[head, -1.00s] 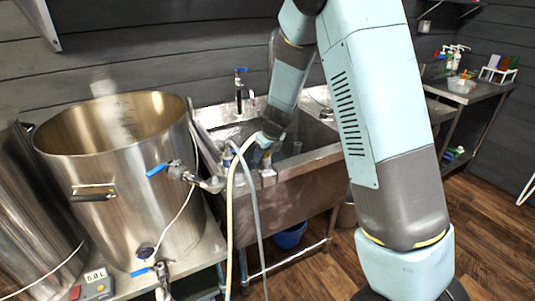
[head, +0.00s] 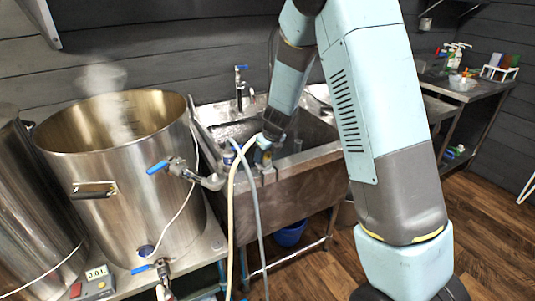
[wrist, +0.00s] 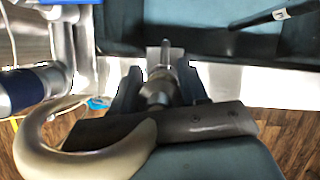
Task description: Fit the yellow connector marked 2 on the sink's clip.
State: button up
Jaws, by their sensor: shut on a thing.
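My gripper (wrist: 158,92) is shut on a grey metal-ended hose fitting (wrist: 158,88) in the wrist view. A cream hose (wrist: 40,150) curves round at lower left to the held end. No yellow body or number 2 is readable on it. In the head view my gripper (head: 267,140) is at the sink's front rim, mostly hidden by my wrist, and the cream hose (head: 231,200) hangs from it. A small yellowish part (head: 266,158) shows just below, at the rim. The steel sink (head: 300,166) lies beyond. I cannot make out its clip.
A grey hose (head: 256,205) with a blue fitting (head: 228,158) hangs beside the cream one. A big steaming kettle (head: 120,170) with a blue-handled valve (head: 160,168) stands close on the left. A blue bucket (head: 291,233) sits under the sink.

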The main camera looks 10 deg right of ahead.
jog(key=shift+f, duration=0.5)
jog(key=o, duration=1.2)
jog(key=s+d+r+n, duration=0.4)
jog(key=s+r, duration=0.2)
jog(key=r, duration=0.4)
jog(key=s+d+r+n, duration=0.3)
jog(key=s+r, duration=0.2)
jog(key=r, duration=0.5)
jog(key=s+d+r+n+h, duration=0.1)
jog(key=s+d+r+n, duration=0.2)
jog(key=s+n, duration=0.4)
jog(key=s+d+r+n+t, duration=0.1)
jog(key=s+d+r+n, duration=0.1)
jog(key=s+n, duration=0.5)
jog(key=s+d+r+n+h, duration=0.1)
jog(key=s+d+r+n, duration=0.2)
jog(key=s+n, duration=0.4)
jog(key=shift+s+d+r+n+t+h, duration=0.15)
jog(key=shift+s+d, duration=0.15)
jog(key=shift+s, duration=0.4)
jog(key=shift+s+d+r+n+t+h, duration=0.1)
jog(key=shift+s+d, duration=0.2)
jog(key=shift+s, duration=0.45)
jog(key=shift+s+d+r+n+t+h, duration=0.15)
jog(key=shift+s+d, duration=0.15)
jog(key=shift+s, duration=0.4)
